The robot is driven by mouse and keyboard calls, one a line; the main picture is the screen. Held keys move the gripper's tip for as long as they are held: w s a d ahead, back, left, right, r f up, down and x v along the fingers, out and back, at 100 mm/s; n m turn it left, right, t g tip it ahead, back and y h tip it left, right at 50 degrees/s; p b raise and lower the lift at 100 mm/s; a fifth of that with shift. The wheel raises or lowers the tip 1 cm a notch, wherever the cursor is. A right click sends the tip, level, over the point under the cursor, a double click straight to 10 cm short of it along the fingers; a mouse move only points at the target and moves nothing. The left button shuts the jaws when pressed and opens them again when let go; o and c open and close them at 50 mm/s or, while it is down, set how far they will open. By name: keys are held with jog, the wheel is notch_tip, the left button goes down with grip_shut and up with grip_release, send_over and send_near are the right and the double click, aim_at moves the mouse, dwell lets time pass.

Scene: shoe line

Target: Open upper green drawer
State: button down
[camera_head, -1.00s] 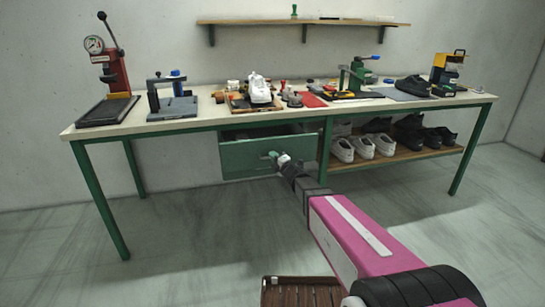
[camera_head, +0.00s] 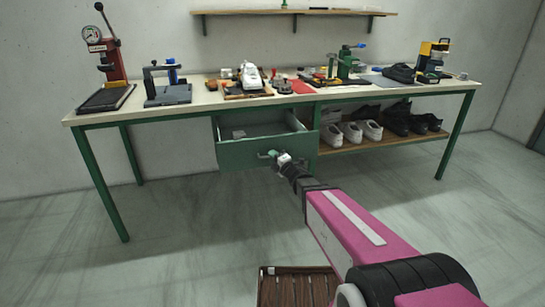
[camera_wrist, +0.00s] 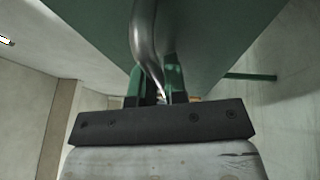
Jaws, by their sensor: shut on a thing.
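The green drawer (camera_head: 237,155) hangs under the workbench top and stands pulled out, with its inside partly showing from above. A small pale item (camera_head: 239,134) lies inside it. My gripper (camera_head: 277,157) is at the drawer's front. In the wrist view, the drawer front (camera_wrist: 225,30) fills the top, and the curved metal handle (camera_wrist: 146,40) runs down between the two green fingers of my gripper (camera_wrist: 158,84). The fingers are shut on the handle. The exact contact is partly hidden by the gripper body.
The workbench (camera_head: 200,110) carries a red press (camera_head: 108,60), a blue-grey tool (camera_head: 168,90) and a white shoe (camera_head: 250,75). Several shoes stand on the lower shelf (camera_head: 335,148). A brown slatted crate (camera_head: 295,285) is on the floor in front. Floor between is clear.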

jog(key=c, duration=1.5)
grip_release()
jog(key=shift+o, duration=0.2)
jog(key=v, duration=1)
jog(key=shift+s+d, duration=0.25)
jog(key=shift+d, duration=0.05)
